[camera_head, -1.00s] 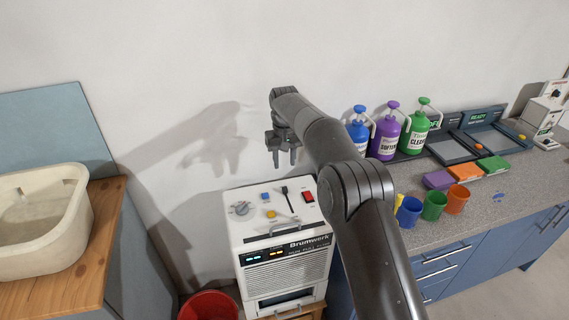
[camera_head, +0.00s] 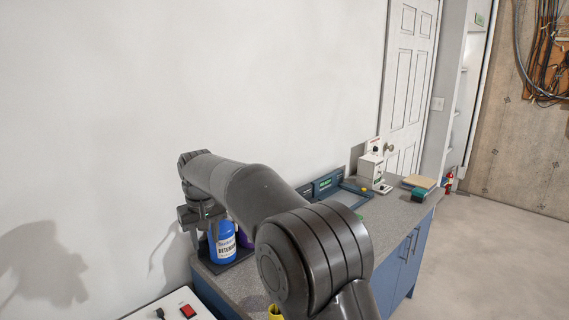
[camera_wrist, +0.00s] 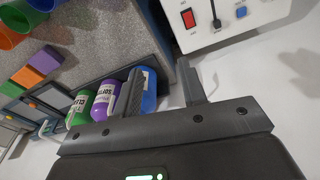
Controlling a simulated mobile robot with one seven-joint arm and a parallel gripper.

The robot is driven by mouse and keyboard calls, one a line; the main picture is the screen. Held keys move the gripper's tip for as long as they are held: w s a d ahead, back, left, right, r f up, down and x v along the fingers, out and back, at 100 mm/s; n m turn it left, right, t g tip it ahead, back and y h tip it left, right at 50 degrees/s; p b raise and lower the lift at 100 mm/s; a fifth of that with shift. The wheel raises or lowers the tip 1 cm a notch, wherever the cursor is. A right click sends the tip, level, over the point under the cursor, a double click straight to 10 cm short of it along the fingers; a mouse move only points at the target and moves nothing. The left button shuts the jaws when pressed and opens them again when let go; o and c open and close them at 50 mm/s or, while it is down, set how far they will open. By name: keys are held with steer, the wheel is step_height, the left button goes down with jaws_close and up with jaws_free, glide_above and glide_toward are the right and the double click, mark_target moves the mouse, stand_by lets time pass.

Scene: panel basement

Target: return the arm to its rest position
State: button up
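My arm reaches forward from the lower middle of the head view, with its elbow large and close to the camera. My gripper (camera_head: 198,236) is at the arm's far end, pointing down, close to the blue detergent bottle in that view. In the wrist view my gripper (camera_wrist: 161,72) has its two fingers apart with nothing held between them. The left finger overlaps part of the blue bottle (camera_wrist: 149,90) in the picture. I cannot tell whether they touch. The arm hides much of the counter in the head view.
The white machine (camera_wrist: 240,22) with a red switch is nearby. A white door (camera_head: 408,85) stands behind; open floor (camera_head: 480,250) lies right.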

steer(key=s+d+r+m+t, duration=0.1)
steer(key=s+d+r, duration=0.25)
steer(key=d, duration=0.45)
steer(key=s+d+r+m, duration=0.1)
steer(key=s+d+r, duration=0.1)
steer(key=s+d, duration=0.4)
steer(key=s+d+r+m+t, duration=0.1)
steer(key=s+d+r, duration=0.25)
steer(key=d, duration=0.55)
steer(key=s+d+f+m+t, duration=0.1)
steer(key=s+d+f, duration=0.3)
steer(key=s, duration=0.5)
steer(key=s+d+f+m+t, duration=0.1)
steer(key=s+d+f, duration=0.3)
steer(key=s+d, duration=0.4)
steer(key=shift+s+d+m+h, duration=0.3)
steer(key=shift+s+m, duration=0.6)
steer(key=shift+s, duration=0.3)
